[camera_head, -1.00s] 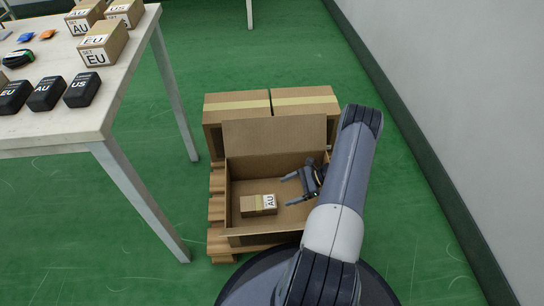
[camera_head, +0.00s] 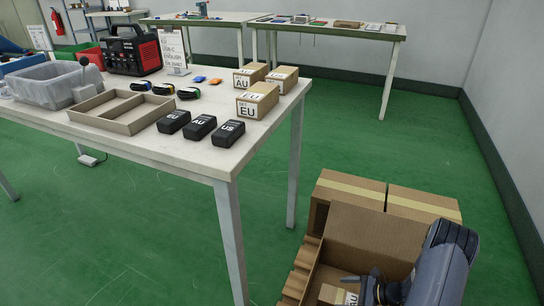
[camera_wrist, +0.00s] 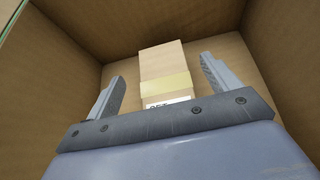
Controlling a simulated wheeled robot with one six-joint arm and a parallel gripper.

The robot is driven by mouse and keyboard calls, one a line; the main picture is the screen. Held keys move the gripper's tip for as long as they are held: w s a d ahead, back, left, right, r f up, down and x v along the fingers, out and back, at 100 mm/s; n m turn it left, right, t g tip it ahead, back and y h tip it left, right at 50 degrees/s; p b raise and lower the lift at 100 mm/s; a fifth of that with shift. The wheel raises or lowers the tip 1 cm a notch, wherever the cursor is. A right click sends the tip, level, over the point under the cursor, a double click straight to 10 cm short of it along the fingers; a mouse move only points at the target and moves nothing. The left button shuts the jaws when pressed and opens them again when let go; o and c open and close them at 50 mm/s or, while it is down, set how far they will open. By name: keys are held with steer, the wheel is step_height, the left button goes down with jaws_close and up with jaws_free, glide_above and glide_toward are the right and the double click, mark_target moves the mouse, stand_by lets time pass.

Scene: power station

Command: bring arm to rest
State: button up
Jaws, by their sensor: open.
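My arm (camera_head: 446,262) reaches down at the lower right of the head view into an open carton (camera_head: 376,236). My gripper (camera_wrist: 163,72) is open in the wrist view, its two fingers apart and inside the carton walls. A small cardboard box (camera_wrist: 163,60) lies on the carton floor beyond and between the fingers, not gripped. The box also shows in the head view (camera_head: 328,294), partly cut off by the lower frame edge. Its label is only partly readable.
Two closed cartons (camera_head: 350,187) stand behind the open one, on a wooden pallet (camera_head: 300,270). A table (camera_head: 200,160) on the left holds black adapters, small boxes, a divided tray (camera_head: 122,125) and a power unit (camera_head: 131,49). A wall (camera_head: 510,100) is at right. Green floor lies between.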

mark_target(345, 299)
steer(key=shift+r, duration=0.35)
steer(key=shift+f, duration=0.1)
